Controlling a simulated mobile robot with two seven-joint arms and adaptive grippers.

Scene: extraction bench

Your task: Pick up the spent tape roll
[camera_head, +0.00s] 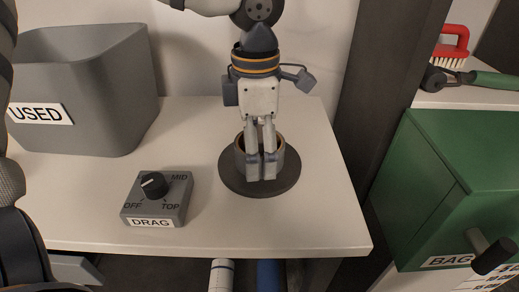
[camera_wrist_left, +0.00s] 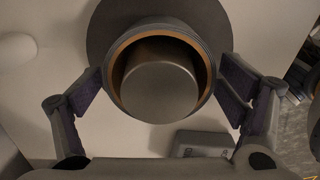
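The spent tape roll (camera_head: 282,157) is a short grey ring with a tan inner rim. It sits on a dark round base (camera_head: 232,180) on the bench. In the left wrist view the roll (camera_wrist_left: 207,75) is around a grey central hub (camera_wrist_left: 160,90). My left gripper (camera_head: 262,168) points down at the roll, its fingers low beside it and hiding part of its front. In the left wrist view the two fingers stand apart on either side of the roll; whether the pads touch it is unclear. My right gripper is not in view.
A grey bin labelled USED (camera_head: 105,90) stands at the back left. A DRAG dial box (camera_head: 157,199) is left of the round base, near the front edge. A green BAG box (camera_head: 440,185) is at the right, below a red brush (camera_head: 452,48). Bare bench lies around the base.

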